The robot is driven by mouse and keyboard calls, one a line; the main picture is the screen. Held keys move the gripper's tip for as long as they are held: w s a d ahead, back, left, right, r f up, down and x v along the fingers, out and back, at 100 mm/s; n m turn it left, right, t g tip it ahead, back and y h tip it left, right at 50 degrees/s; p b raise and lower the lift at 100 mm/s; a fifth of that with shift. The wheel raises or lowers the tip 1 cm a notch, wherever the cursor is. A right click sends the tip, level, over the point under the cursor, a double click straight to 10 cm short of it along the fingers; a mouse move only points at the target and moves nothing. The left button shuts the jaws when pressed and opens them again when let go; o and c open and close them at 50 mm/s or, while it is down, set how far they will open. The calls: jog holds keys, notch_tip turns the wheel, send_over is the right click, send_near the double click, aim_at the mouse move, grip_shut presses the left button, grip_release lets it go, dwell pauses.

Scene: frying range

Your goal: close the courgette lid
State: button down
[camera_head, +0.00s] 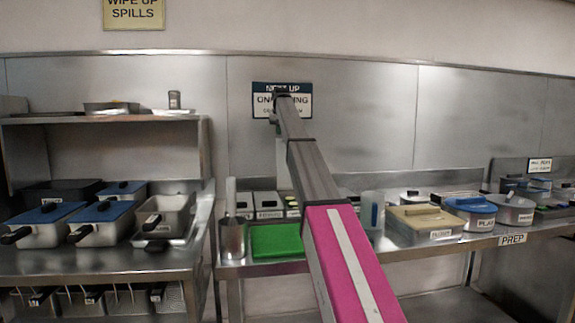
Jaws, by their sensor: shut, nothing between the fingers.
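I cannot pick out the courgette lid for sure, as most labels are too small to read. A tan lidded container (428,218) and a blue-lidded one (470,204) stand to the right of my arm, both with lids on. My arm reaches up toward the wall, and its far end hangs down over the back of the counter. My gripper (282,170) is shut and empty there, partly hidden behind my pink and grey arm.
A green board (276,240) and a metal pot (233,238) are at the counter's left end. A clear jug (372,212) stands right of my arm.

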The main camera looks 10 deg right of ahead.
jog(key=shift+s+f, duration=0.3)
jog(key=shift+f, duration=0.7)
jog(key=shift+s+f, duration=0.25)
jog(key=shift+f, duration=0.8)
jog(key=shift+s+f, duration=0.3)
jog(key=shift+f, duration=0.7)
jog(key=shift+s, duration=5.7)
send_near(279, 140)
jog(key=shift+s+d, duration=0.1)
jog(key=shift+s, duration=1.8)
